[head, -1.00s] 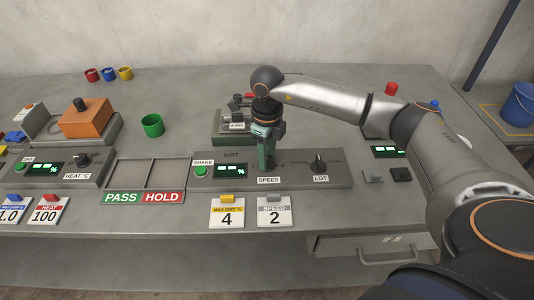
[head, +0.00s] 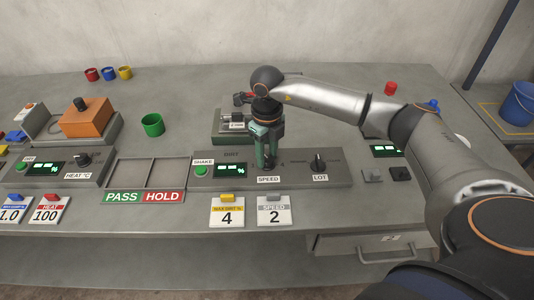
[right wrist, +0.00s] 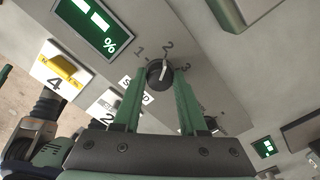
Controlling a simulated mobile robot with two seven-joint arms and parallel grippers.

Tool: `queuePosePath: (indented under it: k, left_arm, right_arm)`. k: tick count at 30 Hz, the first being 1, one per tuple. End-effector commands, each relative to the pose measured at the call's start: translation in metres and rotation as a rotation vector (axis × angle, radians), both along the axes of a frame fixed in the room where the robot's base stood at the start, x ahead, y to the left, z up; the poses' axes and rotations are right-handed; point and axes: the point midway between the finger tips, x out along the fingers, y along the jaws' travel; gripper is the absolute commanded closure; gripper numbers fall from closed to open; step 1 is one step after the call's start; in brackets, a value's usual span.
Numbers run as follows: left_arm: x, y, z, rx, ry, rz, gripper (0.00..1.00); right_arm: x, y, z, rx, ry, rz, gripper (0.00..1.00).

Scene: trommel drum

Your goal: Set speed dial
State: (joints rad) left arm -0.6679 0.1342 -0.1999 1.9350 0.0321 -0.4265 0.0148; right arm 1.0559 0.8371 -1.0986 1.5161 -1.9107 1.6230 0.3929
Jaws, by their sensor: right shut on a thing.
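The speed dial (right wrist: 158,73) is a round black knob with a white pointer line, on the sloped grey panel (head: 340,180). Its pointer is toward the printed 2, between the 1 and the 3. My right gripper (head: 267,164) reaches down over it from above, and its green fingers (right wrist: 160,80) are shut on the dial's two sides. In the head view the fingers hide most of the dial. The SPEED card (head: 274,212) in front reads 2. A dark green and black part (right wrist: 38,125) at the wrist view's lower left looks like my left gripper; its jaws are unclear.
Left of the dial are a small green display (head: 230,170) and the green SHAKE button (head: 200,170). The black LOT knob (head: 318,164) stands to the right. A yellow-topped card (head: 227,211) reads 4. A grey divided tray (head: 147,174) lies further left.

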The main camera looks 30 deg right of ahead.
Motion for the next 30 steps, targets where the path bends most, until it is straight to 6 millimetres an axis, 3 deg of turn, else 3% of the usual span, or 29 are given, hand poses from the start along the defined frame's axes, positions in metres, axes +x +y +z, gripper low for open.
queuePosePath:
  k: [1, 2, 9, 20, 23, 30]
  left_arm:
    - [0.000, 0.000, 0.000, 0.000, 0.000, 0.000, 0.50]
    - [0.000, 0.000, 0.000, 0.000, 0.000, 0.000, 0.50]
    - [0.000, 0.000, 0.000, 0.000, 0.000, 0.000, 0.50]
    - [0.001, -0.001, 0.001, -0.002, -0.001, -0.001, 0.50]
    - [0.001, -0.001, 0.001, -0.002, -0.002, -0.001, 0.50]
    - [0.001, -0.002, 0.002, -0.003, -0.003, -0.002, 0.50]
  right_arm:
    - [0.000, -0.001, 0.001, -0.001, -0.001, -0.001, 1.00]
    - [0.000, -0.001, 0.001, -0.001, -0.001, 0.000, 0.58]
    - [0.000, 0.000, 0.000, -0.001, -0.001, 0.000, 0.31]
    - [0.001, 0.000, 0.006, 0.000, -0.002, 0.001, 0.29]
    - [0.001, 0.000, 0.020, 0.000, -0.005, 0.002, 0.29]
    - [0.001, 0.000, 0.073, 0.000, -0.006, 0.001, 0.29]
